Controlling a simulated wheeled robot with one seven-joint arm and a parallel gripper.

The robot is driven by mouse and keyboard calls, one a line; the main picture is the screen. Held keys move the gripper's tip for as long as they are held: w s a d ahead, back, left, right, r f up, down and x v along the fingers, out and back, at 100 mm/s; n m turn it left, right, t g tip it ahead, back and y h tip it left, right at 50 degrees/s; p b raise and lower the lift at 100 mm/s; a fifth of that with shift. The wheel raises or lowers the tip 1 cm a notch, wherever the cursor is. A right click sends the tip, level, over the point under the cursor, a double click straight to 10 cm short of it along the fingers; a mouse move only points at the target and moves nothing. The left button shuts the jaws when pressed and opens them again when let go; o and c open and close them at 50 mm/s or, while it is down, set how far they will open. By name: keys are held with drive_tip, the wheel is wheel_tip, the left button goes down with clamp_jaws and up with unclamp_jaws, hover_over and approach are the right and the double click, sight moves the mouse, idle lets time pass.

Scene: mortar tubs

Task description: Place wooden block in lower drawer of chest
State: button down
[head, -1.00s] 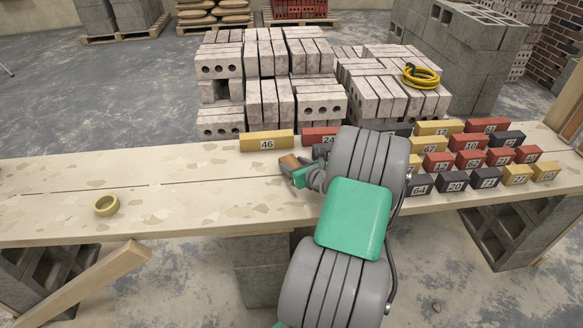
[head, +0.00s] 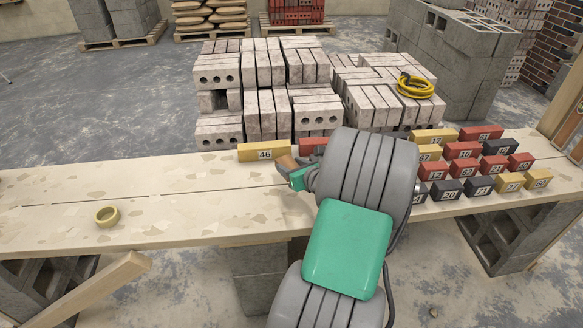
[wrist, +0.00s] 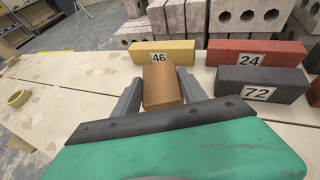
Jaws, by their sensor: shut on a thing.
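A plain brown wooden block (wrist: 162,86) sits between the two fingers of my gripper (wrist: 160,92) in the wrist view, and the gripper is shut on it. In the head view the block (head: 287,162) shows at the tip of my gripper (head: 293,170), just in front of the yellow block numbered 46 (head: 263,151). I cannot tell whether the held block touches the plank. No chest or drawer is in view.
Red block 24 (wrist: 256,53) and dark block 72 (wrist: 262,82) lie right of my gripper. Several numbered blocks stand at the plank's right end. A yellow tape ring (head: 107,216) lies at left on the plank (head: 190,205). Brick stacks (head: 265,90) rise behind. The plank's left half is mostly clear.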

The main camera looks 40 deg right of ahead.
drive_tip(key=s+a+r+p, duration=0.2)
drive_tip(key=s+a+r, duration=0.4)
drive_tip(key=s+a, duration=0.1)
drive_tip(key=w+a+n+g+y, duration=0.1)
drive_tip(key=w+a+n+y, duration=0.35)
drive_tip(key=a, duration=0.85)
drive_tip(key=w+a+n+g+y, duration=0.1)
drive_tip(key=w+a+n+y, duration=0.35)
drive_tip(key=a, duration=0.95)
wheel_tip(320, 180, up, 16)
drive_tip(key=w+m+t+h+p, duration=0.1)
drive_tip(key=w+m+h+p, duration=0.1)
drive_tip(key=p, duration=1.1)
drive_tip(key=shift+d+r+m, duration=0.2)
drive_tip(key=shift+d+m, duration=0.15)
drive_tip(key=shift+m, duration=0.25)
